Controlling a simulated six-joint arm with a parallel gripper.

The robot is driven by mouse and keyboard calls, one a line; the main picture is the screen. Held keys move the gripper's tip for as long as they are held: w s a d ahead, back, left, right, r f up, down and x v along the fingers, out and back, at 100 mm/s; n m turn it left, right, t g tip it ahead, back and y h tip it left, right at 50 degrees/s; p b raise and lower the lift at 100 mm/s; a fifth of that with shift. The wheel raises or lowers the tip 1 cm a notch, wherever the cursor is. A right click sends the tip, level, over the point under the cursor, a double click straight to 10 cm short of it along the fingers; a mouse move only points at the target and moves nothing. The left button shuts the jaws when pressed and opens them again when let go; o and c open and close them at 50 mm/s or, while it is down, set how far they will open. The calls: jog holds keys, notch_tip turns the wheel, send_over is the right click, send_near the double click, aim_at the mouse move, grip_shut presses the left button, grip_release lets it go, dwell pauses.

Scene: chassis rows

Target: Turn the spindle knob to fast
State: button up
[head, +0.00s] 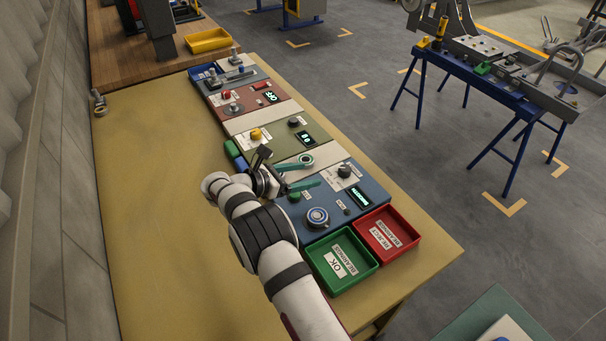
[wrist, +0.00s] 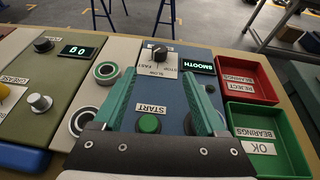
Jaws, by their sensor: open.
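The spindle knob (wrist: 160,52) is a small black knob on a white label plate on the blue panel. Its plate carries the words SLOW, FAST and STOP; I cannot tell which its pointer faces. It also shows in the head view (head: 344,170), near the lit display (head: 361,196), which reads SMOOTH in the wrist view. My gripper (head: 309,173) is open and empty, with its teal fingers spread over the panel. In the wrist view, the fingertips (wrist: 158,74) appear on either side of the knob's plate, with the knob beyond them and not touched.
A green START button (wrist: 149,123) shows between the fingers. A green OK bearings tray (head: 334,285) and a red reject bearings tray (head: 414,238) stand at the panel's near end. Ring bearings (wrist: 106,70) lie on the pale strip at left.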

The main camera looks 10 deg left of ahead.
jog(key=shift+d, duration=0.1)
jog(key=d+m+g, duration=0.1)
jog(key=d+m, duration=0.1)
jog(key=d+m+g, duration=0.2)
jog(key=d+m+g+y, duration=0.1)
jog(key=d+m+g, duration=0.1)
jog(key=d, duration=0.1)
jog(key=shift+w+d+f, duration=0.1)
jog(key=shift+w+f, duration=0.15)
jog(key=shift+w, duration=0.05)
jog(key=d+m+y, duration=0.1)
jog(key=d+m+g+y, duration=0.1)
jog(key=m, duration=0.1)
jog(key=d+m+g, duration=0.1)
jog(key=shift+w+r+y, duration=0.1)
jog(key=shift+r+y, duration=0.2)
jog(key=shift+y, duration=0.1)
notch_tip(320, 180, up, 2)
jog(key=d+m+g+y, duration=0.1)
jog(key=m+y, duration=0.2)
jog(key=m, duration=0.1)
jog(key=m+t+y, duration=0.1)
jog(key=m+y, duration=0.4)
jog(key=m, duration=0.1)
send_near(345, 168)
jog(key=shift+m+t, duration=0.3)
jog(key=x, duration=0.8)
jog(key=shift+s, duration=0.25)
jog(key=shift+w+f, duration=0.1)
jog(key=shift+f, duration=0.25)
